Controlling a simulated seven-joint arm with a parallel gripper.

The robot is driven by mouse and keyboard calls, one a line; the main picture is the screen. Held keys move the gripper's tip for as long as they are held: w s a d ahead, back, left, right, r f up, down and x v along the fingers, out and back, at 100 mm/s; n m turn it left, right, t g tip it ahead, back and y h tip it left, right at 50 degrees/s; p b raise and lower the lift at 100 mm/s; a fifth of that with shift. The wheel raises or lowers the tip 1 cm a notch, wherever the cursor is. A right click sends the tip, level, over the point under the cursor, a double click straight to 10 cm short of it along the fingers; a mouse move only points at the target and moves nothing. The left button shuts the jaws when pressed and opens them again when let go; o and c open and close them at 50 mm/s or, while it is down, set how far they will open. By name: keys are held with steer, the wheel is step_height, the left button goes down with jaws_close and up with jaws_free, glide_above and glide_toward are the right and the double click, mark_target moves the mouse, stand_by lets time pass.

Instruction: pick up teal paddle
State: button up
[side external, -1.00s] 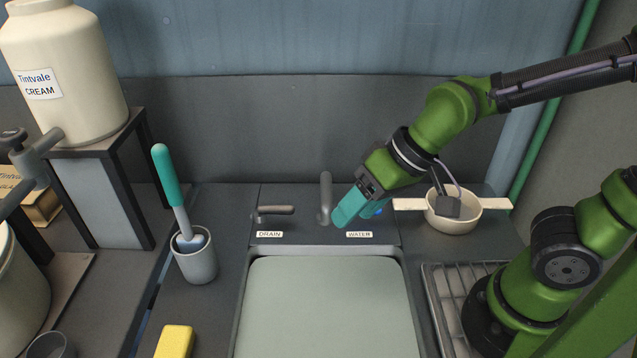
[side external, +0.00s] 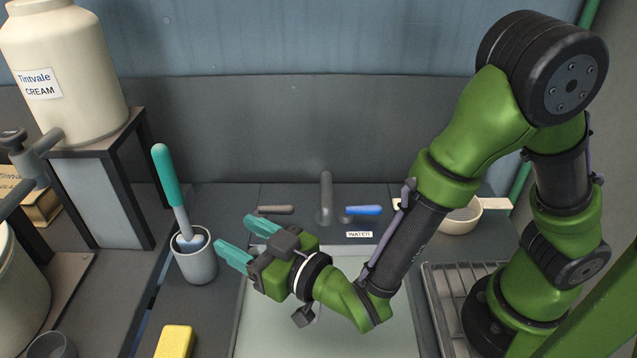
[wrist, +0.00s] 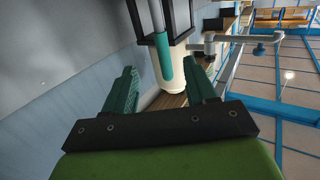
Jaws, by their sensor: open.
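The teal paddle stands tilted in a grey cup (side external: 196,262) in the side external view, its teal handle (side external: 166,176) up and its pale lower end inside the cup. My gripper (side external: 234,234) is open and empty, to the right of the cup, its teal fingers pointing left toward the paddle and apart from it. In the wrist view the teal handle (wrist: 163,57) appears upside down ahead, between the two open fingers (wrist: 161,70) in the picture. The cup is not clearly visible there.
A yellow sponge (side external: 174,341) lies in front of the cup. A covered basin (side external: 262,343) lies under my arm. Behind it are the tap (side external: 326,195), drain lever (side external: 275,210) and blue water lever (side external: 363,210). A cream jar (side external: 75,85) stands on a stand at left.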

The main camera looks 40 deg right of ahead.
mark_target(178, 193)
steer(key=shift+t, duration=0.3)
steer(key=w+a, duration=0.1)
steer(key=w, duration=0.4)
steer(key=w+a+r, duration=0.1)
steer(key=w, duration=0.5)
steer(key=w+a, duration=0.1)
steer(key=w, duration=0.4)
steer(key=shift+w+r, duration=0.15)
steer(key=shift+w, duration=0.2)
steer(key=shift+a, duration=0.1)
steer(key=c, duration=0.9)
steer(key=shift+c, duration=0.4)
steer(key=shift+r, duration=0.2)
